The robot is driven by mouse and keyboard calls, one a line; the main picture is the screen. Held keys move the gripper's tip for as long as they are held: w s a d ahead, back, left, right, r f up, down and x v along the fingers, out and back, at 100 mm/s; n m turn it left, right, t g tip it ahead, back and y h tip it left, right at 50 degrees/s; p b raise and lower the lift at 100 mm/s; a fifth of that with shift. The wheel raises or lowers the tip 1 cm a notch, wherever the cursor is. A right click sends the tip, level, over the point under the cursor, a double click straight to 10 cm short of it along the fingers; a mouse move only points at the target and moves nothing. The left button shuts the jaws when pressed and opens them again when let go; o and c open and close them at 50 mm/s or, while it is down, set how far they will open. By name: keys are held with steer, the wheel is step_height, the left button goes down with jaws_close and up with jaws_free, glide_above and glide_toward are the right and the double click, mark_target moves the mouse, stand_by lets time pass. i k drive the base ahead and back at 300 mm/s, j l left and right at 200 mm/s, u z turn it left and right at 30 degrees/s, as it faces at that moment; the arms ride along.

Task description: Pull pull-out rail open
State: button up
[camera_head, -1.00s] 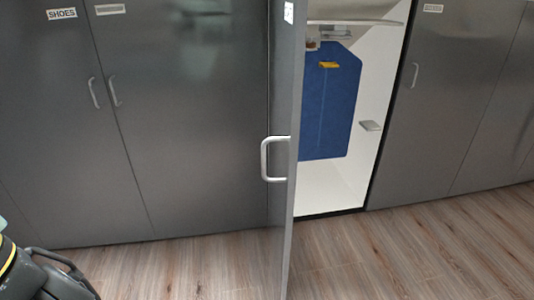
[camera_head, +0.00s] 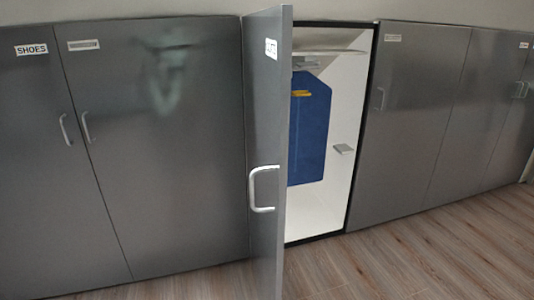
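An open cabinet compartment (camera_head: 322,219) with white inner walls shows right of the middle. A blue garment or bag (camera_head: 310,140) hangs inside it, with a small yellow piece (camera_head: 301,94) near its top. A pale bar or shelf edge (camera_head: 335,53) crosses the top of the compartment. Small greyish parts below it may belong to the pull-out rail, but they are too small to tell. The open grey door (camera_head: 268,120) with its white handle (camera_head: 262,189) stands out toward me and hides the compartment's left side. My gripper is not in view.
Closed grey cabinet doors stand left (camera_head: 165,170) and right (camera_head: 405,120), one labelled SHOES (camera_head: 31,49). A small pale block (camera_head: 343,148) sits on the compartment's right wall. The wood floor (camera_head: 420,255) before the right cabinets is clear.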

mark_target(309, 117)
steer(key=i+l+z, duration=0.35)
steer(key=l+z, duration=0.15)
steer(key=i+l+z, duration=0.35)
steer(key=z, duration=0.15)
steer(key=i+l+z, duration=0.1)
steer(key=i+z, duration=0.35)
steer(key=i+j+u, duration=0.1)
steer(key=i+u, duration=0.6)
steer(key=i+l+u, duration=0.15)
steer(key=i+u, duration=0.55)
steer(key=i+j, duration=0.05)
